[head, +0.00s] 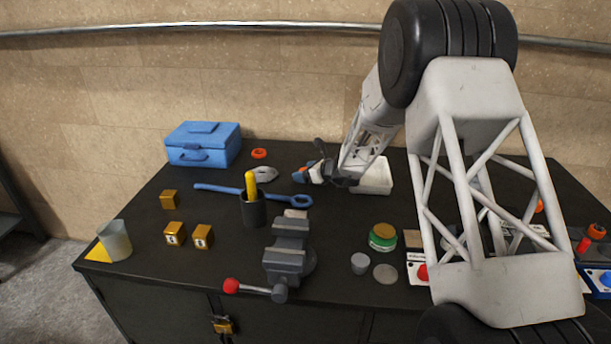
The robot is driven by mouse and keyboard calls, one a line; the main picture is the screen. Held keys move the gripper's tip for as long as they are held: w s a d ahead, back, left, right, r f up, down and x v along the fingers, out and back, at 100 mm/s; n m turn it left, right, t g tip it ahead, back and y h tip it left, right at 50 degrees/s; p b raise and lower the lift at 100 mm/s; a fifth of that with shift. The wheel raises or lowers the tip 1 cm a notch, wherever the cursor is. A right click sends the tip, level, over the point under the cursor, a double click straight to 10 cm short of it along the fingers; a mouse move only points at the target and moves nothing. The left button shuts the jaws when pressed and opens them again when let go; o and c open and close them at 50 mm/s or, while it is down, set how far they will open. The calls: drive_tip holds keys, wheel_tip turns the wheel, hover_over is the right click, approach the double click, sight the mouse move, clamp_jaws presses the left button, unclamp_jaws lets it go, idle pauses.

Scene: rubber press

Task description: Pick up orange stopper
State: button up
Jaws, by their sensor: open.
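Several orange things show in the head view, and I cannot tell for sure which is the stopper. A flat orange ring (259,153) lies at the back, right of the blue toolbox. A small orange piece (539,206) shows at the right, partly hidden by my arm. An orange-red knob-like piece (597,231) stands at the far right edge. My gripper (304,173) is open over the back middle of the bench, right of the ring and apart from it. Its small blue and orange fingertip area is too small to read clearly.
A blue toolbox (203,145), blue wrench (225,189), black cup (253,210) with a yellow handle, grey vise (289,250) and white tray (374,177) stand on the dark bench. Gold blocks (174,233) lie left. My arm hides much of the right side.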

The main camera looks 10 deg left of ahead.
idle(0.4)
drive_tip(key=c, duration=1)
drive_tip(key=shift+r, duration=0.1)
drive_tip(key=shift+r, duration=0.75)
wheel_tip(320, 180, up, 2)
drive_tip(key=shift+r, duration=0.15)
drive_tip(key=s+d, duration=0.1)
drive_tip(key=s, duration=0.4)
drive_tip(key=s+d, duration=0.2)
drive_tip(key=s, duration=0.3)
drive_tip(key=s+d+r, duration=0.1)
drive_tip(key=s+d, duration=0.1)
drive_tip(key=s, duration=0.3)
drive_tip(key=shift+s, duration=0.1)
